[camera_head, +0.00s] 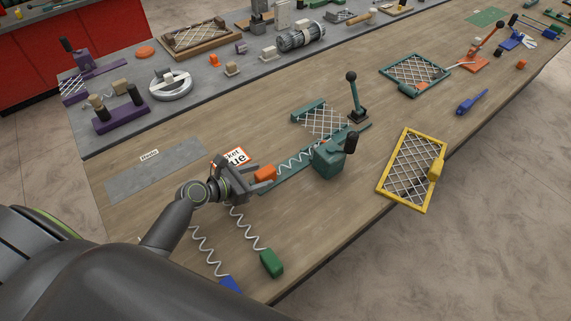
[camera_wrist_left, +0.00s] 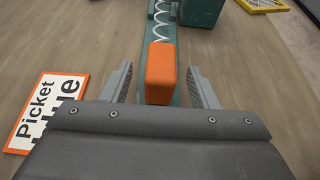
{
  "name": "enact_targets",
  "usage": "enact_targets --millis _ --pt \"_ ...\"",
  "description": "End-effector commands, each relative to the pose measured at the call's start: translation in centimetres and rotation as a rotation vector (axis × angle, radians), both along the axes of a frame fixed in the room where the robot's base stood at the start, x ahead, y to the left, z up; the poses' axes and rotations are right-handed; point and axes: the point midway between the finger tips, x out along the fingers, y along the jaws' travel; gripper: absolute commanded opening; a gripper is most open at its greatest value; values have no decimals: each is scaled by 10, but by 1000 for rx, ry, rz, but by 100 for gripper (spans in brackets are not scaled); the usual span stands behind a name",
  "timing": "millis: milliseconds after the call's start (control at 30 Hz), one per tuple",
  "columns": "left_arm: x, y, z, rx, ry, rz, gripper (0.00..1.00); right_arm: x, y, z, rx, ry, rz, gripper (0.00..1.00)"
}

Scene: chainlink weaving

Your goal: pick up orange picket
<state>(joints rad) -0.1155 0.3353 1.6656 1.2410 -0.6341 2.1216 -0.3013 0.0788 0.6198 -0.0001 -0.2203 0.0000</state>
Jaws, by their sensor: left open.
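The orange picket has an orange block handle (camera_head: 266,173) with a wavy silver wire running from it along a teal rail (camera_head: 286,176) into the teal weaving device (camera_head: 329,158). My left gripper (camera_head: 250,180) is at the handle's near end. In the left wrist view the open fingers of my left gripper (camera_wrist_left: 162,86) stand on either side of the orange handle (camera_wrist_left: 161,70), with gaps at both sides. My right gripper is not in view.
A green-handled picket (camera_head: 271,263) and a blue-handled picket (camera_head: 229,284) lie on the table in front. A "Picket Queue" sign (camera_wrist_left: 45,112) lies beside my left gripper. A yellow mesh frame (camera_head: 409,170) is at the table's right edge. A grey mat (camera_head: 155,170) lies left.

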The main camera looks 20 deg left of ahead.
Motion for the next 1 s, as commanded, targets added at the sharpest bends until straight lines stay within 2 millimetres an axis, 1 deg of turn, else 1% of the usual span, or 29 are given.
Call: enact_targets --millis 200,300,433,633,667,1000 --pt "25 -16 -5 -3 -1 0 55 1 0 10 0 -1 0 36" --pt "34 -21 -11 -3 -1 1 55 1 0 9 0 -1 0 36" --pt "39 -24 -14 0 0 0 55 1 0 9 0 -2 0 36" --pt "39 -24 -14 0 -1 0 55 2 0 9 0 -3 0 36" --pt "39 -24 -14 0 -1 0 53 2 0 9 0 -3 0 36" --pt "39 -24 -14 0 0 0 9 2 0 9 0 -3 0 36"
